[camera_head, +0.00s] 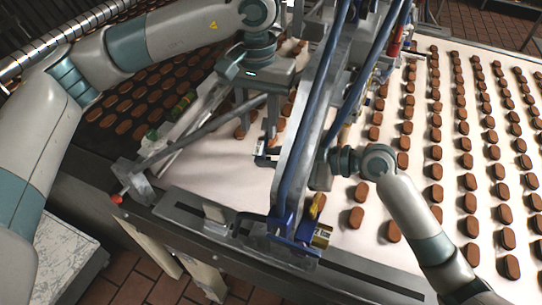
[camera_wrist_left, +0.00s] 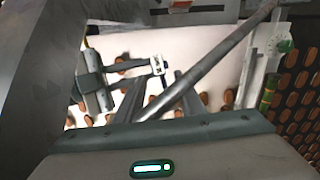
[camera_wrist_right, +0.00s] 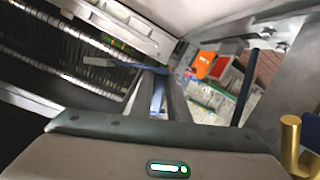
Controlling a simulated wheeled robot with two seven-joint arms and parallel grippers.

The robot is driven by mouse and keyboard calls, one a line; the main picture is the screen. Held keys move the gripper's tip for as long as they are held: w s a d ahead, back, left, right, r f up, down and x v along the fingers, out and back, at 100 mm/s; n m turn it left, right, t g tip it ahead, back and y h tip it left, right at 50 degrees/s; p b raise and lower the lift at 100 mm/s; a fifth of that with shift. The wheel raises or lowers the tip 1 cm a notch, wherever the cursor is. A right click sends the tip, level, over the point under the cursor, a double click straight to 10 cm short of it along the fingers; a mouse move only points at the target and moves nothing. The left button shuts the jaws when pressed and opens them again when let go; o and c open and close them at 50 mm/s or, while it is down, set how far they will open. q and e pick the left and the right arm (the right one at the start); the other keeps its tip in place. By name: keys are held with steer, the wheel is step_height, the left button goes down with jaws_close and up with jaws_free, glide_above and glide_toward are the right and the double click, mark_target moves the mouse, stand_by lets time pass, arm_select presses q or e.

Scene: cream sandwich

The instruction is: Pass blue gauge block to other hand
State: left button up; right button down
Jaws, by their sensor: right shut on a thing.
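The blue gauge block (camera_wrist_right: 158,92) shows as a blue strip between my right gripper's fingers in the right wrist view. My right gripper (camera_head: 275,155) is shut on it, reaching left behind the blue rails. The held end shows small near the fingertips in the head view (camera_head: 261,149) and the left wrist view (camera_wrist_left: 158,66). My left gripper (camera_head: 256,128) points down just above that end. Its two fingers are apart and empty in the left wrist view (camera_wrist_left: 159,82). I cannot tell whether they touch the block.
Blue rails and a grey frame (camera_head: 292,170) cross in front of my right gripper. A grey diagonal rod (camera_wrist_left: 210,65) passes close to my left fingers. The white conveyor (camera_head: 205,160) carries rows of brown biscuits.

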arm_select(q)
step_height(320, 180, up, 6)
stand_by(0.4)
